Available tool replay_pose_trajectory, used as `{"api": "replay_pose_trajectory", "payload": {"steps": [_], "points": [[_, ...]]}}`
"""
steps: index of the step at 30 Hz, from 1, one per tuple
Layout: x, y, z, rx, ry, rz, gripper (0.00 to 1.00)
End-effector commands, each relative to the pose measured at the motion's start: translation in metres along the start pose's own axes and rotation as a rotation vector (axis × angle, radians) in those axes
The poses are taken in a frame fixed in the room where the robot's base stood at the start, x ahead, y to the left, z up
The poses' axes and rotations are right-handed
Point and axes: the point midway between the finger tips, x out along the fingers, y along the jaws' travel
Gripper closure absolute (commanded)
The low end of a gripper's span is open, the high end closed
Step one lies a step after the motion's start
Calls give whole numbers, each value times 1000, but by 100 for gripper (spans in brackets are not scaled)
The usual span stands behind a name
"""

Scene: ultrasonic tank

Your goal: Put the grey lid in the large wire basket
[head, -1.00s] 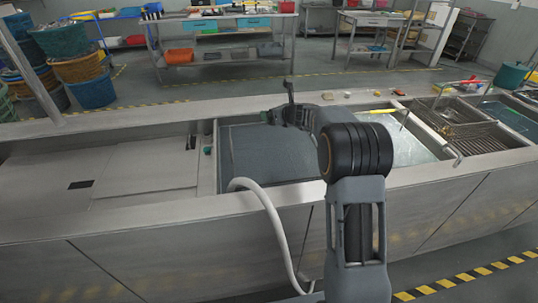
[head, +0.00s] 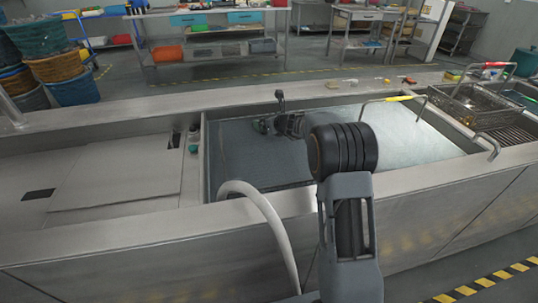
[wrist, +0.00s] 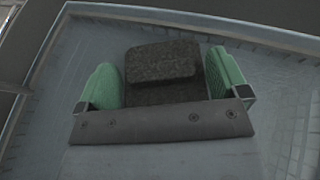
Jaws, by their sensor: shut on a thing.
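My gripper (head: 262,126) is over the left part of the water-filled tank (head: 230,160), past my arm in the head view. In the wrist view its two green fingers (wrist: 163,75) are shut on a dark grey, speckled, blocky piece, which looks to be the grey lid (wrist: 160,60). The lid's lower part is hidden behind my gripper's palm. A wire basket (head: 468,112) with a red grip stands at the right, past the tank's right end. A yellow-gripped handle (head: 393,99) rises over the tank's right part; what it belongs to is unclear.
Flat steel covers (head: 120,175) lie left of the tank. Several small items, including a yellow one (head: 387,81), lie on the back ledge. A white hose (head: 262,205) arches over the front edge.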

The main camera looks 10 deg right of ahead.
Motion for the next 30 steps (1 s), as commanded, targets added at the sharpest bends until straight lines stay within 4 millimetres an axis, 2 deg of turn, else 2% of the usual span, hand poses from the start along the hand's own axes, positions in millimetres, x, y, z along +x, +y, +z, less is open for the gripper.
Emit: {"api": "replay_pose_trajectory", "payload": {"steps": [1, 3, 9, 16, 24, 30], "points": [[7, 0, -17, 2, 1, 1, 39], [13, 0, -31, 2, 0, 0, 39], [25, 0, -58, 0, -2, 1, 39], [30, 0, -70, 0, -2, 1, 39], [43, 0, -103, 1, -2, 1, 39], [46, 0, -109, 0, -3, 0, 39]]}}
